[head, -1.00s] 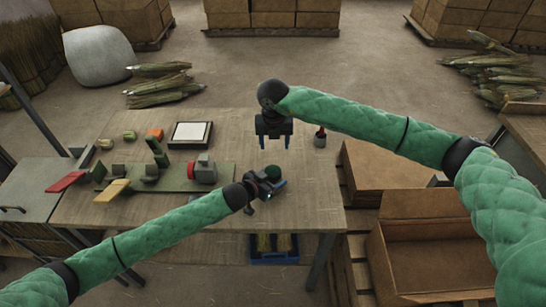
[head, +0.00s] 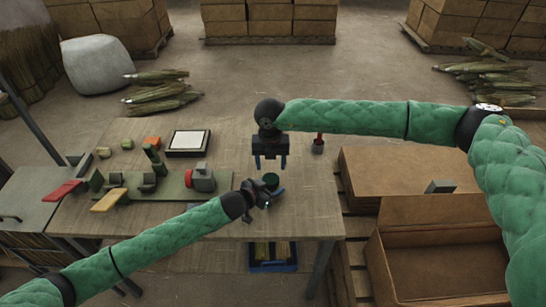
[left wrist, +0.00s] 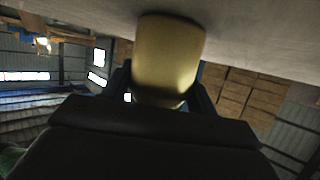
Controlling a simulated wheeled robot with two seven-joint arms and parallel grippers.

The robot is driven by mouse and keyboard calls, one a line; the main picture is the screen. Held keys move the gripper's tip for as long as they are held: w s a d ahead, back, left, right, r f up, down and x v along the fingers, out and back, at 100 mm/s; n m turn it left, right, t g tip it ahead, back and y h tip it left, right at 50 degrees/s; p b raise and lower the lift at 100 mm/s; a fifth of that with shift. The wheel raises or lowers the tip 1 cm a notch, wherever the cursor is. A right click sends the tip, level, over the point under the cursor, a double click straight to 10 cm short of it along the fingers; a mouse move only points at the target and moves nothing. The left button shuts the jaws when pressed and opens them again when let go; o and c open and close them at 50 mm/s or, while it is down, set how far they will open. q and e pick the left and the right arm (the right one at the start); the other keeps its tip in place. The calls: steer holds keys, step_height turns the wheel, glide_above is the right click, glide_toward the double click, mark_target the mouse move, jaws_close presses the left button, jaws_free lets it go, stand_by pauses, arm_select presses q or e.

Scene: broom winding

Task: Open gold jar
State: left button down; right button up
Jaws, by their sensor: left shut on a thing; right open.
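The gold jar (left wrist: 168,62) fills the middle of the left wrist view, a plain dull-gold cylinder between the two fingers of my left gripper (left wrist: 160,95). In the head view its dark green top (head: 271,181) shows near the table's front right part. My left gripper (head: 264,196) is shut on the jar from the left side. My right gripper (head: 270,163) is open and empty, fingers pointing down, a little behind and above the jar's top in the picture. I cannot tell the gap between them.
The wooden table (head: 310,210) holds a green board with a winding fixture (head: 200,178), a framed white pad (head: 188,142) and a small pot with a red-handled tool (head: 318,146). An open cardboard box (head: 430,270) stands at right. The table's right front is clear.

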mark_target(271, 179)
steer(key=shift+f, duration=3.4)
steer(key=shift+c, duration=0.4)
steer(key=c, duration=0.7)
steer(key=o, duration=1.1)
steer(key=shift+c, duration=0.2)
steer(key=shift+r, duration=2.3)
arm_select(q)
steer(key=shift+c, duration=1.9)
jaws_free()
steer(key=shift+a, duration=0.1)
arm_select(e)
steer(key=shift+f, duration=0.1)
